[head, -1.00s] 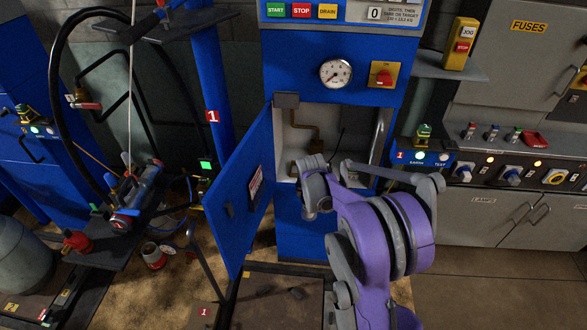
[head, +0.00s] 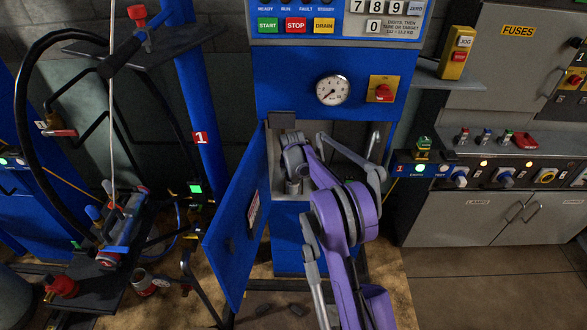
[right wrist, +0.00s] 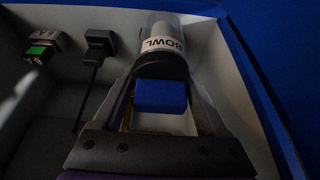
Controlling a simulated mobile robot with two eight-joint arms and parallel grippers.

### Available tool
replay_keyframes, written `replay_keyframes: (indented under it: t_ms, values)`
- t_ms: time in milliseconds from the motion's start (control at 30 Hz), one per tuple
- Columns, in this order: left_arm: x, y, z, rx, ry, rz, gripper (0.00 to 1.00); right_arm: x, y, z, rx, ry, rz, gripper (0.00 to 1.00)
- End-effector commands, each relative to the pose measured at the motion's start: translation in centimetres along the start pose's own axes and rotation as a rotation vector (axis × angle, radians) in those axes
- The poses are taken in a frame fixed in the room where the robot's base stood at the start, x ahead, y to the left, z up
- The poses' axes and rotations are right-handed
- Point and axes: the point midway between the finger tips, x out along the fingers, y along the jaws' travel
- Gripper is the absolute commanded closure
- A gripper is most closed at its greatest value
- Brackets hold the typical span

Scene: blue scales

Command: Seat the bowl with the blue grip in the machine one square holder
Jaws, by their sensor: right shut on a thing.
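In the right wrist view, my right gripper (right wrist: 162,78) is shut on the blue grip (right wrist: 160,97) of the bowl (right wrist: 164,46). The bowl is a pale, clear-topped cup with a dark band and a BOWL label, beyond the fingertips. In the head view, my purple right arm reaches into the open compartment (head: 376,140) of the blue machine (head: 290,85); my wrist (head: 293,185) hides the bowl there. I cannot make out the square holder, or whether the bowl touches anything. My left gripper is not in view.
The blue door (head: 238,225) stands open left of the compartment. In the right wrist view, a green-faced block (right wrist: 40,50) and a black bracket (right wrist: 100,42) sit at the left inside; a pale wall (right wrist: 245,75) runs close on the right.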

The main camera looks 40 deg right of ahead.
Motion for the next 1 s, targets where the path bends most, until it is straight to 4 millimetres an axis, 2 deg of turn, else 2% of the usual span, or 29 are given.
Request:
replay_keyframes:
  t_ms: [33, 133, 333, 467, 700, 1000]
  values:
    - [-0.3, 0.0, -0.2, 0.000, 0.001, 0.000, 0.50, 0.4, 0.0, -1.4, 0.001, 0.001, 0.000, 0.97]
    - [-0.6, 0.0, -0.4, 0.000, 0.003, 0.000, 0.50, 1.3, 0.0, -3.3, 0.000, 0.001, 0.000, 0.97]
    - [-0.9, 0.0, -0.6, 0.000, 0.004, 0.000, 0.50, 2.1, 0.0, -5.3, 0.000, 0.000, -0.001, 0.97]
    - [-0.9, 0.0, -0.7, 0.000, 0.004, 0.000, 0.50, 2.6, 0.0, -5.5, 0.000, 0.000, -0.001, 0.97]
    - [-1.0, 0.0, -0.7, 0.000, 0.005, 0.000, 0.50, 5.3, -0.1, -4.3, -0.001, 0.000, -0.001, 0.97]
    - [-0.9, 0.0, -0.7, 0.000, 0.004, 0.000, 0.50, 5.6, 0.0, -4.2, -0.001, 0.000, 0.000, 0.97]
